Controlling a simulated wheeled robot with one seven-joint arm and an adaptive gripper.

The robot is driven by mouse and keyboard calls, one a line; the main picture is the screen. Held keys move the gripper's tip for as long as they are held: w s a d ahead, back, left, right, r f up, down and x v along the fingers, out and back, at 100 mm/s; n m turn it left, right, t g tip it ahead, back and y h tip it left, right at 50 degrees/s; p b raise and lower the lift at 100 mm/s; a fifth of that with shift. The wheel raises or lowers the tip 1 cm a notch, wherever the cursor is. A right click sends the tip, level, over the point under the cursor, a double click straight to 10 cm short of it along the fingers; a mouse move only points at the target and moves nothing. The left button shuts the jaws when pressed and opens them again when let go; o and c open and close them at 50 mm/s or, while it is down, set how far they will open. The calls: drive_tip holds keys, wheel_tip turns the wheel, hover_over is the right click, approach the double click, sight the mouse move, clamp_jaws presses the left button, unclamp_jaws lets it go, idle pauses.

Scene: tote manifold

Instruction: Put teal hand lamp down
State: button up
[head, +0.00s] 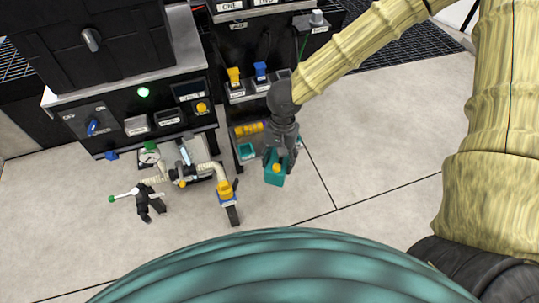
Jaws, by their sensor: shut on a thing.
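The teal hand lamp (274,176) is a small boxy teal thing with a yellow round part on it, right of centre in the head view. My gripper (281,152) is dark grey and is shut on the lamp from above. The lamp hangs just in front of the dark rack's lower part, and the floor shows beside it. My fingers hide part of the lamp's top. I cannot tell how high it is above the floor.
A teal tray-like piece (245,151) and a yellow-orange cylinder (249,128) are left of my gripper. Yellow (234,76) and blue (260,71) handled parts sit in rack holders above. A pipe manifold with a gauge (149,157) stands at left. Floor (370,150) at right is clear.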

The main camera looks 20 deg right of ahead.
drive_tip(key=shift+s+d+f+m+b, duration=0.1)
drive_tip(key=shift+s+f+m+b, duration=0.2)
drive_tip(key=shift+f+b, duration=0.45)
drive_tip(key=shift+s+a+f+m+b, duration=0.1)
drive_tip(key=shift+s+f+m+b, duration=0.25)
drive_tip(key=shift+b, duration=0.75)
drive_tip(key=shift+s+d+f+m+b, duration=0.1)
drive_tip(key=shift+s+f+m+b, duration=0.1)
drive_tip(key=shift+f+b, duration=0.6)
drive_tip(key=w+f+b, duration=0.1)
drive_tip(key=w+b, duration=0.1)
drive_tip(key=w, duration=0.3)
drive_tip(key=w+d+f+b, duration=0.1)
drive_tip(key=w+f+b, duration=0.1)
drive_tip(key=w, duration=0.3)
drive_tip(key=w+d+f+b, duration=0.1)
drive_tip(key=w+b, duration=0.1)
drive_tip(key=w, duration=0.3)
drive_tip(key=shift+w+f, duration=0.25)
drive_tip(key=shift+w, duration=0.15)
drive_tip(key=shift+f+p, duration=0.4)
drive_tip(key=o, duration=1.3)
drive_tip(key=shift+f, duration=0.1)
drive_tip(key=shift+c, duration=0.2)
drive_tip(key=shift+b, duration=0.35)
drive_tip(key=shift+r, duration=0.3)
wheel_tip(320, 180, up, 12)
drive_tip(key=w+d+p, duration=0.1)
drive_tip(key=p, duration=0.3)
drive_tip(key=shift+r, duration=0.15)
